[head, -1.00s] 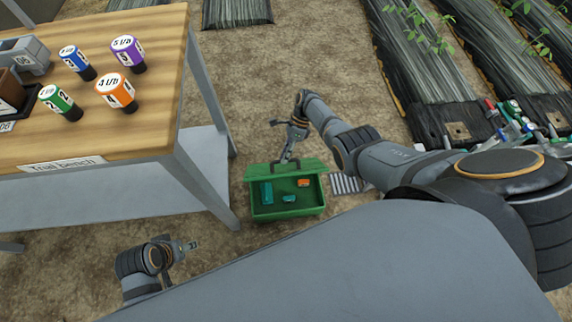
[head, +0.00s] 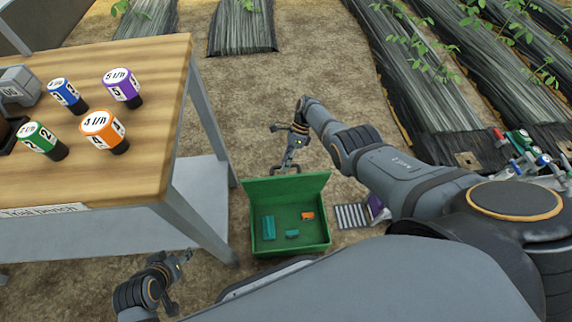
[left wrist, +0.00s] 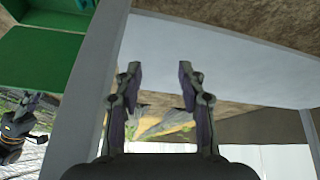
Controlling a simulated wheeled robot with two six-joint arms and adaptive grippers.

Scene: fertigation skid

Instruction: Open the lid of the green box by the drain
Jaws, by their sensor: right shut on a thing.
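The green box (head: 318,238) stands on the soil with its lid (head: 287,188) raised at the far side, its inner face showing. Inside the box lie two teal pieces and one orange piece. My right gripper (head: 287,168) is at the lid's top edge, shut on the lid's dark handle, which the fingers partly hide. My left gripper (head: 187,256) is low, left of the box and apart from it. In the left wrist view its fingers (left wrist: 160,70) are apart with nothing between them. Part of the green box (left wrist: 38,62) shows there at upper left.
The drain grate (head: 352,216) lies right of the box, with a purple thing (head: 377,207) beside it. Planted rows (head: 440,100) lie at upper right. Bare soil lies beyond the box.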

